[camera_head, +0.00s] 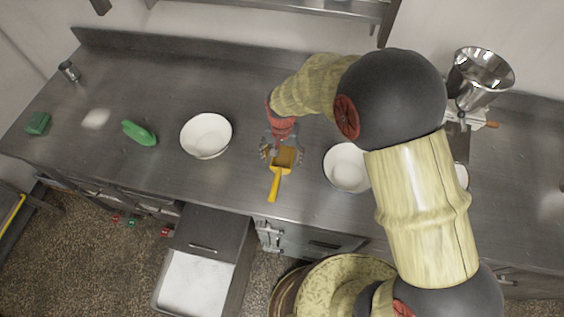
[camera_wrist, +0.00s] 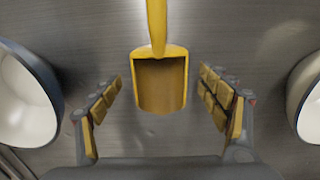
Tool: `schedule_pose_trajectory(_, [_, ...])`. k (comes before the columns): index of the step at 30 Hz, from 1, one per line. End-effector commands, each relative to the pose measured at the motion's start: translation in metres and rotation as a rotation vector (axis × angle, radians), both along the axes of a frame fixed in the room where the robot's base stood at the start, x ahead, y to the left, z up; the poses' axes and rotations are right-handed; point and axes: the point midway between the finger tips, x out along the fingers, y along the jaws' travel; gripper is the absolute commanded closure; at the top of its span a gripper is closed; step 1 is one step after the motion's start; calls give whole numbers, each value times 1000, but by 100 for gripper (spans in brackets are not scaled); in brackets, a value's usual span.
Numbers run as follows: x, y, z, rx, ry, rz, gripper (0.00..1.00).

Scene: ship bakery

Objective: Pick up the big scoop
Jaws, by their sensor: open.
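The big scoop (camera_head: 275,182) is yellow and lies on the steel counter, its handle toward the front edge in the head view. In the wrist view the scoop (camera_wrist: 159,82) lies between the fingers, its open bowl facing the camera and its handle running off the top. My gripper (camera_head: 282,152) is over the scoop's bowl. In the wrist view my gripper (camera_wrist: 165,100) is open, with yellow-padded fingers on both sides of the bowl and a gap on each side. The bowl's far end is partly covered by my gripper in the head view.
A white bowl (camera_head: 206,136) stands left of the scoop and another white bowl (camera_head: 346,168) stands right, both close. A green bottle (camera_head: 139,133), a green sponge (camera_head: 38,123) and a metal cup (camera_head: 69,71) are farther left. A steel-hopper machine (camera_head: 478,75) stands right. An open drawer (camera_head: 198,281) is below.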

Motion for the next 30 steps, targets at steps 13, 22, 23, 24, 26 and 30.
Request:
schedule_pose_trajectory(13, [0,0,-17,0,0,1,29])
schedule_pose_trajectory(22, [0,0,-17,0,0,1,46])
schedule_pose_trajectory(23, [0,0,-17,0,0,1,47])
schedule_pose_trajectory(24, [0,0,-17,0,0,1,50])
schedule_pose_trajectory(26, [0,0,-17,0,0,1,53])
schedule_pose_trajectory(30, [0,0,-17,0,0,1,61])
